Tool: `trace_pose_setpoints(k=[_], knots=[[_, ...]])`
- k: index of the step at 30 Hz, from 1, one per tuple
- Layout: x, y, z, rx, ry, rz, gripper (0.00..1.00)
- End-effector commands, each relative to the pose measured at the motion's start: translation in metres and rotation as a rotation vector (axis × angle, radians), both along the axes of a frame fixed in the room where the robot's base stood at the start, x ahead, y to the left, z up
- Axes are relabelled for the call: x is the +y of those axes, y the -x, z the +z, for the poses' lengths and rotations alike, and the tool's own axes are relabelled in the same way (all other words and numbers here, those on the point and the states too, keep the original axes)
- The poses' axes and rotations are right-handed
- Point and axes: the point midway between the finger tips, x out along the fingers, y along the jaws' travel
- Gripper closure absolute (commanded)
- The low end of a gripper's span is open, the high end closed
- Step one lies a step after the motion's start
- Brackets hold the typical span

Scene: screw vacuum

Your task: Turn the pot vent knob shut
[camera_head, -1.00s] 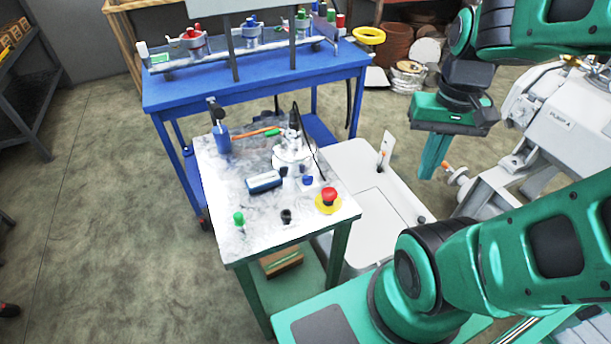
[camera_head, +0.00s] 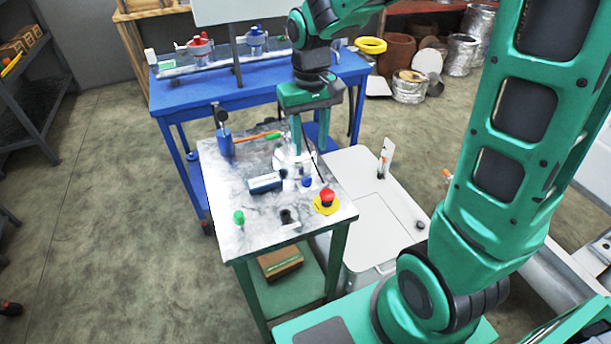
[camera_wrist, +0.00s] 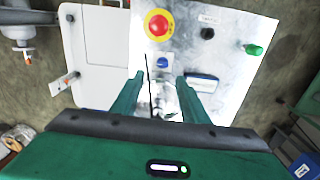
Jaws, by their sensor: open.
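The small metal pot (camera_head: 285,161) stands on the back right of the marbled tabletop (camera_head: 262,218), partly hidden by my gripper (camera_head: 309,146). In the wrist view its metal body (camera_wrist: 166,101) shows between the fingers. I cannot make out the vent knob clearly. My gripper (camera_wrist: 160,76) is open and empty, pointing down above the pot area, its fingers apart. A thin black cable (camera_wrist: 149,90) runs near the left finger.
A red button on a yellow base (camera_head: 327,198), a blue button (camera_head: 307,182), a black knob (camera_head: 287,217), a green knob (camera_head: 239,217) and a blue-white box (camera_head: 265,182) stand nearby. A blue bench (camera_head: 190,98) stands behind.

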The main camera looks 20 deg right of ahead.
Motion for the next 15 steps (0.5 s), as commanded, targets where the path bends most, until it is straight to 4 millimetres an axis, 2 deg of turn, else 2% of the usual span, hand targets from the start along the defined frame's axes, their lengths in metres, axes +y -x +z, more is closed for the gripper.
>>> trace_pose_setpoints(k=[7,15], knots=[[0.008,-0.003,-0.017,0.003,-0.004,0.015,0.59],[0.009,-0.002,-0.064,0.006,-0.004,0.017,0.59]])
